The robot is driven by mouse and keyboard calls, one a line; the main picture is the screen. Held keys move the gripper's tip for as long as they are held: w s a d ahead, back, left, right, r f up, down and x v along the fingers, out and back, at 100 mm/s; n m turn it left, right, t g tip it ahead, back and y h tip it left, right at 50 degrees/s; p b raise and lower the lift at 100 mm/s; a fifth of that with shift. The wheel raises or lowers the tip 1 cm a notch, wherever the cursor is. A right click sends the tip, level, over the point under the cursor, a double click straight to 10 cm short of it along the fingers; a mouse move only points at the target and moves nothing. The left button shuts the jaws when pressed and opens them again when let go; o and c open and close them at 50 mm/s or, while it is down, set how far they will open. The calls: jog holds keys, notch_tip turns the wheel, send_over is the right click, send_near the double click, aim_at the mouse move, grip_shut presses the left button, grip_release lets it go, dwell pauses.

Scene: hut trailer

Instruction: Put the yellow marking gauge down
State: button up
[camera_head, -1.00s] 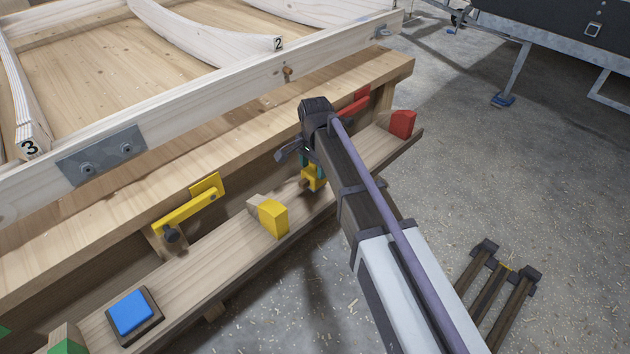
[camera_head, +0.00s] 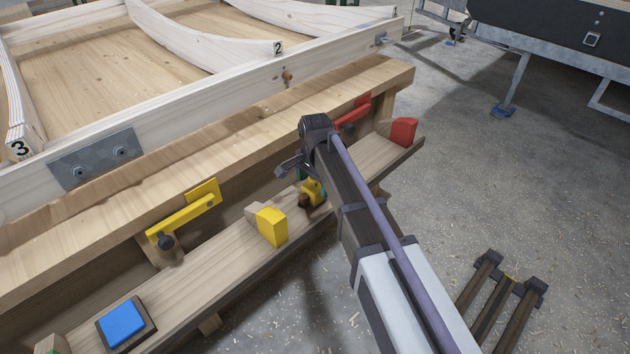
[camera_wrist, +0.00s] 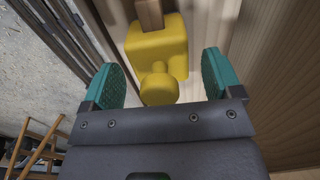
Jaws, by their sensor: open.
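The yellow marking gauge (camera_head: 314,190) is at the shelf along the bench front, below my gripper (camera_head: 306,176). In the wrist view the yellow gauge (camera_wrist: 160,45) shows a block, a wooden stem and a round knob. The knob lies between the teal fingers of my gripper (camera_wrist: 161,78). The fingers are spread, with a visible gap on each side of the knob. The gauge appears to rest on the shelf, but its contact with the wood is partly hidden by my arm in the head view.
A wooden block with a yellow end (camera_head: 272,227) and a blue block on a dark base (camera_head: 122,323) stand on the shelf (camera_head: 205,265) to the left. A red block (camera_head: 403,131) stands at its far right end. Yellow (camera_head: 182,217) and red (camera_head: 353,115) tools hang above.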

notch_tip(320, 180, up, 12)
jog(key=p, duration=1.2)
jog(key=shift+r, duration=0.2)
jog(key=s+d+n, duration=0.9)
jog(key=s+d, duration=1)
jog(key=s, duration=0.1)
notch_tip(320, 180, up, 22)
jog(key=p, duration=2.2)
jog(key=shift+w+a+f, duration=0.2)
jog(key=shift+w+a, duration=0.1)
jog(key=shift+w, duration=0.15)
jog(key=shift+o, duration=0.4)
